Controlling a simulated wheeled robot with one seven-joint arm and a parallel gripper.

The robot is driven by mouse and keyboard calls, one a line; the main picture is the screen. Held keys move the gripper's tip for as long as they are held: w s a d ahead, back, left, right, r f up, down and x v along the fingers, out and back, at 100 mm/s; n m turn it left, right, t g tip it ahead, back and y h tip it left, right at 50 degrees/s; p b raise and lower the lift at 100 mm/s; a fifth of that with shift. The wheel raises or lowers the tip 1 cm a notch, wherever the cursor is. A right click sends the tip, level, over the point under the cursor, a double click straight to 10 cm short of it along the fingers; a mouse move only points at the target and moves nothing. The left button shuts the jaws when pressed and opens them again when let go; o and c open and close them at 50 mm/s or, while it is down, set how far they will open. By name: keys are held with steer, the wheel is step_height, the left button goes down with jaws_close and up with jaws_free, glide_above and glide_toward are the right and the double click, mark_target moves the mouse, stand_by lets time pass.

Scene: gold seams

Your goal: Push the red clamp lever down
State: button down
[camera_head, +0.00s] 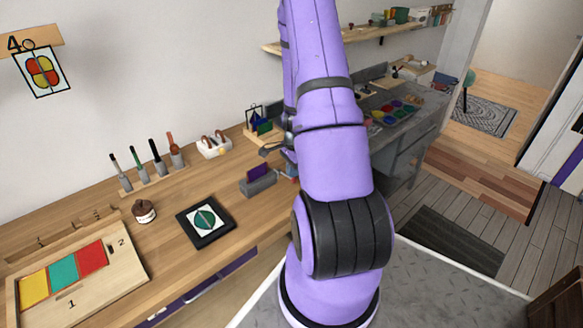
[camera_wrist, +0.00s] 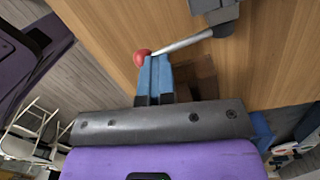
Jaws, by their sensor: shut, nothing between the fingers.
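The red clamp lever shows in the wrist view as a grey metal rod (camera_wrist: 184,44) with a round red knob (camera_wrist: 141,57) at its left end. The rod runs up and right to a grey clamp body (camera_wrist: 216,12), cut off by the top edge. My gripper (camera_wrist: 155,62) is shut and empty, its blue fingertips right at the knob end of the lever. The knob sits just left of the tips; I cannot tell whether they touch.
The wooden bench (camera_head: 165,205) carries a black-framed picture (camera_head: 206,220), a small brown pot (camera_head: 144,210), a tool rack (camera_head: 152,182) and a tray of coloured tiles (camera_head: 110,262). A grey holder with a purple card (camera_head: 258,180) stands close left of my arm.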

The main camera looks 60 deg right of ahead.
steer(key=shift+s+a+f, duration=0.15)
steer(key=shift+s+f, duration=0.35)
steer(key=shift+s, duration=0.15)
steer(key=shift+w, duration=0.3)
steer(key=shift+w+d+r, duration=0.2)
steer(key=shift+w+r, duration=0.15)
steer(key=shift+w, duration=0.2)
steer(key=shift+w+d+r, duration=0.25)
steer(key=shift+w+r, duration=0.1)
steer(key=shift+r, duration=0.1)
steer(key=r, duration=0.1)
steer(key=w+d+r, duration=0.1)
steer(key=r, duration=0.1)
steer(key=shift+w+d, duration=0.2)
steer(key=shift+w, duration=0.05)
steer(key=s+r, duration=0.3)
steer(key=r, duration=0.5)
steer(key=shift+s, duration=0.3)
steer(key=shift+r, duration=0.1)
